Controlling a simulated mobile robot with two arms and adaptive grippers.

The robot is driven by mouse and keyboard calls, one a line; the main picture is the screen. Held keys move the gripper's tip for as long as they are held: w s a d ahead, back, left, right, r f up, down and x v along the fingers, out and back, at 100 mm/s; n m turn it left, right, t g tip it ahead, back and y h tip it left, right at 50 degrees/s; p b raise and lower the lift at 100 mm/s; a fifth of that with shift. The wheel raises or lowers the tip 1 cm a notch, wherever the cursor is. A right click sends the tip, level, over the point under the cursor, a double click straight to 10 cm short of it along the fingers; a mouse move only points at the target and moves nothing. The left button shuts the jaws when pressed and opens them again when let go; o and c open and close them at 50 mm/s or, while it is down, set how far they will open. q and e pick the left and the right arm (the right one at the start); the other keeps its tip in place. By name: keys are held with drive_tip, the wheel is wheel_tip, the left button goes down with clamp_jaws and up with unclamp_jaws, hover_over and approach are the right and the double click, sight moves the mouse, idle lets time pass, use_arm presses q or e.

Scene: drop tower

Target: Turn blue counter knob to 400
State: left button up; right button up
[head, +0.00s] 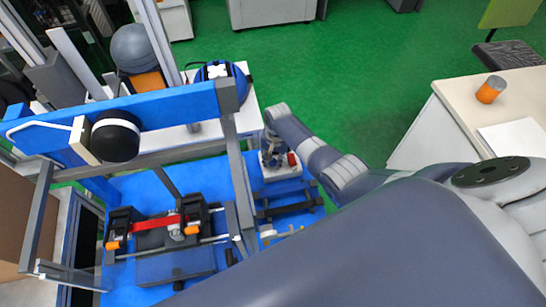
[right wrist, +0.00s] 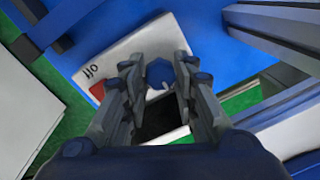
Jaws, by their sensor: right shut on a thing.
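The blue counter knob (right wrist: 160,72) sits on a pale grey counter box (right wrist: 120,50), which has a small white pointer mark beside the knob. My right gripper (right wrist: 157,80) has a finger on each side of the knob and is shut on it. In the head view my right gripper (head: 271,152) reaches down over the counter box (head: 283,174), and the knob cannot be told apart there. A red switch (right wrist: 97,91) and the word "off" show on the box. The number 400 is not legible in either view. My left gripper is not in view.
The blue drop-tower frame (head: 180,105) with grey posts stands left of the gripper, and a black round weight (head: 115,137) hangs on it. A carriage with a red strap (head: 155,223) lies below. A pale table (head: 465,110) with an orange-banded cylinder (head: 490,90) stands right.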

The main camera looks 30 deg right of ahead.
sight(275, 161)
idle(0.5)
drive_tip(key=o, duration=1.1)
drive_tip(key=r, duration=1.2)
drive_tip(key=shift+s+d, duration=0.2)
drive_tip(key=shift+d, duration=0.1)
